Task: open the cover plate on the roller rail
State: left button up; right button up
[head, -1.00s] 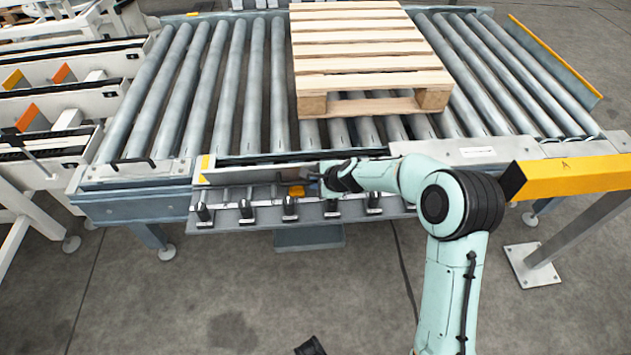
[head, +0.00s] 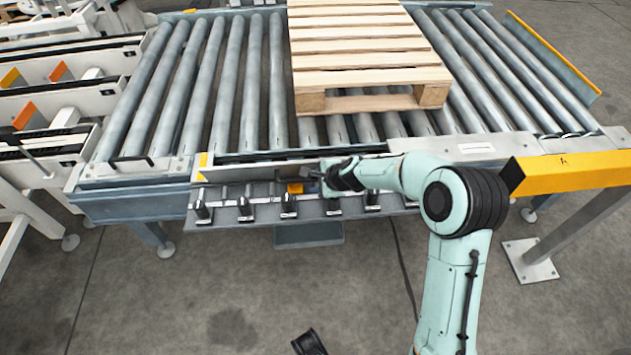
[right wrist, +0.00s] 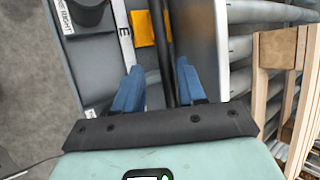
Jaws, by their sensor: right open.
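The cover plate (head: 235,214) is a grey panel along the front of the roller rail. It sticks out towards me at a slant below the rail's side wall (head: 235,170), and several dark latch-like blocks stand on it. An orange-yellow patch (head: 294,188) shows between plate and wall, and also in the right wrist view (right wrist: 143,28). A dark bar (right wrist: 166,40) runs lengthwise there. My right gripper (head: 314,176) is at the wall by the orange patch. In the right wrist view its blue fingers (right wrist: 159,85) are apart, with the bar between them. Contact cannot be told.
A wooden pallet (head: 365,55) lies on the rollers (head: 220,95) behind the gripper. A yellow beam (head: 575,175) on a post stands at the right. White machine frames fill the left. The grey floor in front is mostly clear.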

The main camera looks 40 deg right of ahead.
jog(key=p+v, duration=0.2)
jog(key=v, duration=1)
jog(key=shift+s+r, duration=0.1)
pick_arm(q)
jog(key=shift+g, duration=0.4)
jog(key=s, duration=0.1)
jog(key=s+d+r, duration=0.1)
jog(key=s+r, duration=0.1)
jog(key=shift+d+r, duration=0.1)
jog(key=shift+d, duration=0.2)
